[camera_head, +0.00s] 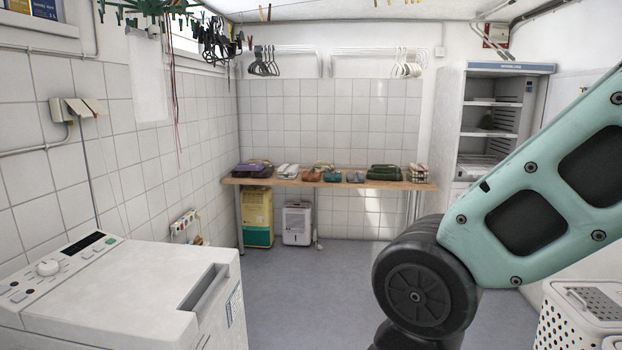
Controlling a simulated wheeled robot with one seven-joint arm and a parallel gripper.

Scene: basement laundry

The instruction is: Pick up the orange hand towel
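A long wooden shelf (277,183) runs along the back wall and bears several small folded or paired items. One small orange-brown item (311,176) lies near its middle; it is too small to tell whether it is a towel. A teal-green item (331,176) lies just right of it, and white items (288,171) lie to its left. My arm's teal link and dark joint fill the right foreground, well short of the shelf. My gripper is not in view.
A white washing machine (130,290) stands at the near left. A white laundry basket (585,322) is at the lower right. An open white cabinet (497,125) stands at the back right. Open grey floor (310,283) lies before the shelf; a dehumidifier (297,224) stands under it.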

